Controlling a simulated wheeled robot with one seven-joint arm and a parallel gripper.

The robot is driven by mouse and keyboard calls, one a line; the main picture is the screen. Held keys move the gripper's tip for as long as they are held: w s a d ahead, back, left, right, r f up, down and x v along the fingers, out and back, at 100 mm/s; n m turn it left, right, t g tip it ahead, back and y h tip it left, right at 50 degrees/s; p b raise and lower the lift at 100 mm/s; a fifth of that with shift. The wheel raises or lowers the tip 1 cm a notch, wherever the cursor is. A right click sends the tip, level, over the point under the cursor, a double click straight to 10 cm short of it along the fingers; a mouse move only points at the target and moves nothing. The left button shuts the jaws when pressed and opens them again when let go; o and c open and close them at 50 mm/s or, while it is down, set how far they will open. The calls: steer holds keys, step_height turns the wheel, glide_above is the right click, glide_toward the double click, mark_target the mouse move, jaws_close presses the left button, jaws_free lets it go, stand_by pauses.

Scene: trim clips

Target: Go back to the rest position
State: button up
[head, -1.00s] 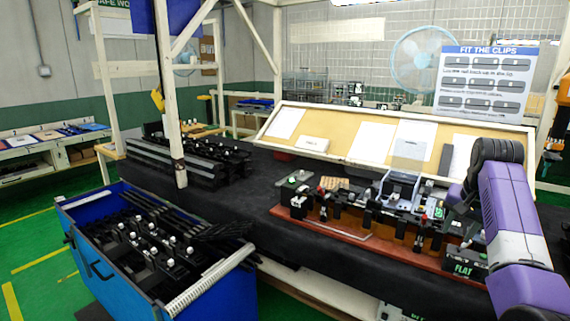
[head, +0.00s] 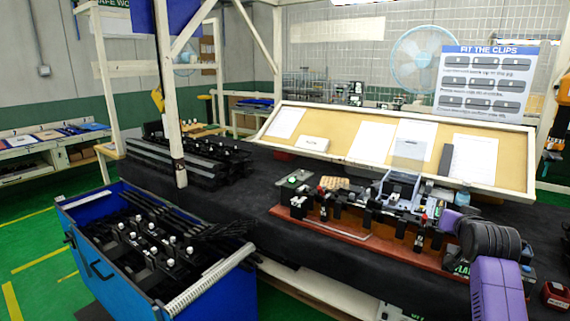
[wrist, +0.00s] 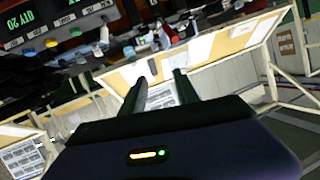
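My gripper (wrist: 160,80) shows in the wrist view with its two dark fingers apart and nothing between them. Beyond the fingers the wrist view shows the tilted cream board with papers (wrist: 208,46), seen at a slant. In the head view my purple arm is at the lower right, and its dark rounded joint hides part of the fixture's right end. The fingers cannot be made out in the head view. The reddish-brown fixture base (head: 330,228) stands on the black-covered table (head: 245,190) and carries several black clip holders.
A blue bin (head: 215,300) with black parts stands at the lower left. Black trim racks (head: 190,165) lie on the table's left part. The sloped board (head: 345,125) and "FIT THE CLIPS" sign (head: 485,85) are behind. A red box (head: 556,296) sits at the right edge.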

steer(key=s+a+f+n+t, duration=0.1)
steer(key=s+a+f, duration=0.3)
steer(key=s, duration=0.3)
steer(key=s+a+f+n+t+y, duration=0.1)
steer(key=s+a+f+t, duration=0.1)
steer(key=s+a+f, duration=0.35)
steer(key=s+a+f+n+t, duration=0.1)
steer(key=s+a+f, duration=0.15)
steer(key=s, duration=0.65)
steer(key=s+a+n+g+y, duration=0.1)
steer(key=s+a, duration=0.3)
steer(key=s, duration=0.9)
steer(key=s+a+f+n+y, duration=0.1)
steer(key=s+a, duration=0.3)
steer(key=s, duration=1)
steer(key=s+a+f+n+g+y, duration=0.1)
steer(key=s+a, duration=0.3)
steer(key=s, duration=0.9)
steer(key=shift+s+a+g+y, duration=0.2)
steer(key=shift+g+y, duration=0.1)
steer(key=shift+y, duration=0.3)
